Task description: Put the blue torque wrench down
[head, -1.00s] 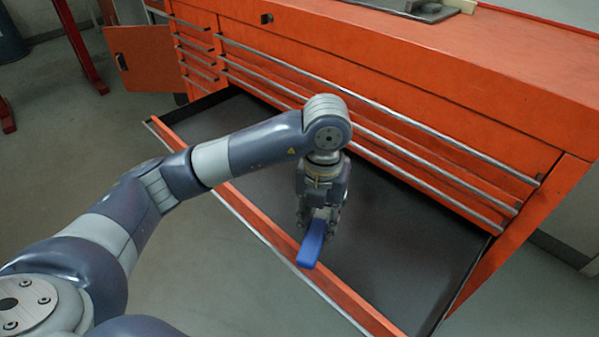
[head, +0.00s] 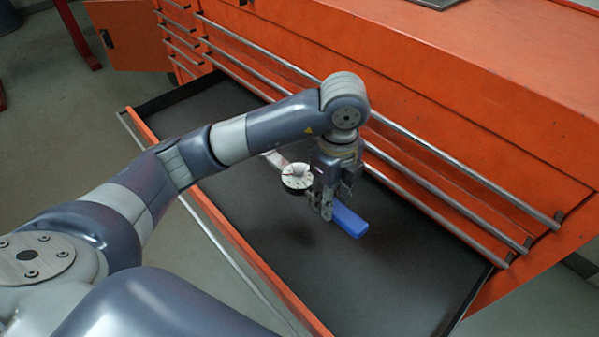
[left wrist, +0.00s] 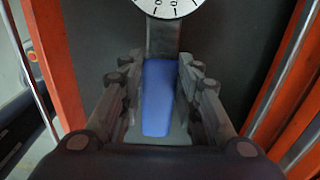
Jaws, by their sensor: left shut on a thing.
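The blue torque wrench shows its blue handle (head: 348,221) and its round white dial (head: 296,177) in the head view. My left gripper (head: 328,214) points down and is shut on the wrench near the handle, over the open drawer. In the left wrist view the blue handle (left wrist: 158,98) lies between the two fingers, with the dial (left wrist: 168,4) cut off at the top edge. Whether the wrench touches the drawer floor I cannot tell. My right gripper is not in view.
The open drawer (head: 420,270) has a dark, empty floor around the wrench. Its orange front edge (head: 262,262) runs along the near side. Closed drawers with metal bar handles (head: 450,160) rise behind. An orange cabinet top (head: 520,50) is above.

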